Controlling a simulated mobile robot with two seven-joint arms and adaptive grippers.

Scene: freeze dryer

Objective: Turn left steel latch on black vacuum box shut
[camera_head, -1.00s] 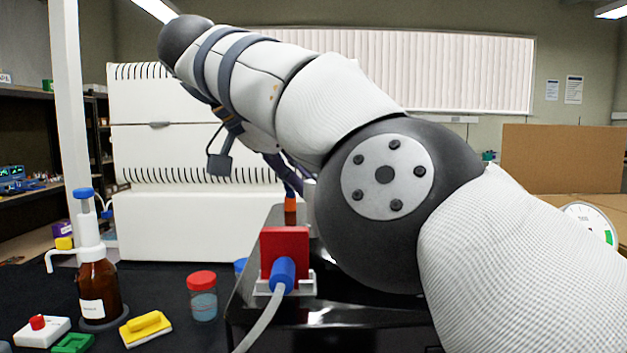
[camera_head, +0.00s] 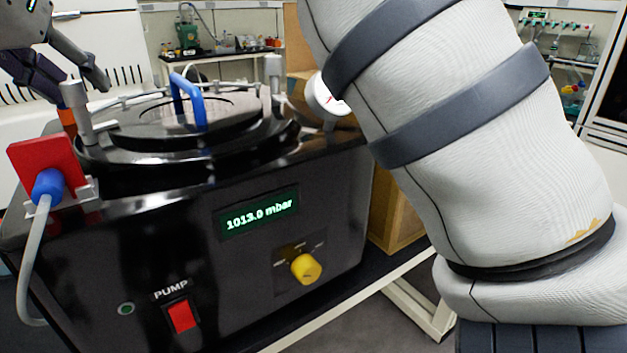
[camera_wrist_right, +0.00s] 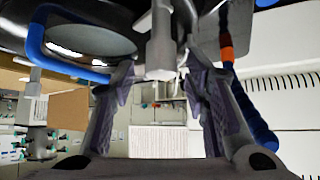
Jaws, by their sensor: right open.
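The black vacuum box (camera_head: 130,250) fills the lower left of the head view, its display reading 1013.0 mbar. Its round dark lid (camera_head: 165,130) has a blue handle (camera_head: 187,97). The left steel latch (camera_head: 78,110) stands upright at the lid's left edge; another steel latch (camera_head: 273,72) stands at the far right. My right gripper (camera_head: 75,78) is open above and behind the left latch. In the right wrist view, the latch (camera_wrist_right: 160,45) is between the open fingers (camera_wrist_right: 158,78), with visible gaps; contact is unclear. My left gripper is out of view.
A red block (camera_head: 45,165) with a blue plug and grey cable sits at the box's left edge. A white gauge (camera_head: 325,97) is at the right rear. My arm blocks the right side. A yellow knob (camera_head: 305,268) and red pump switch (camera_head: 181,316) are on the front.

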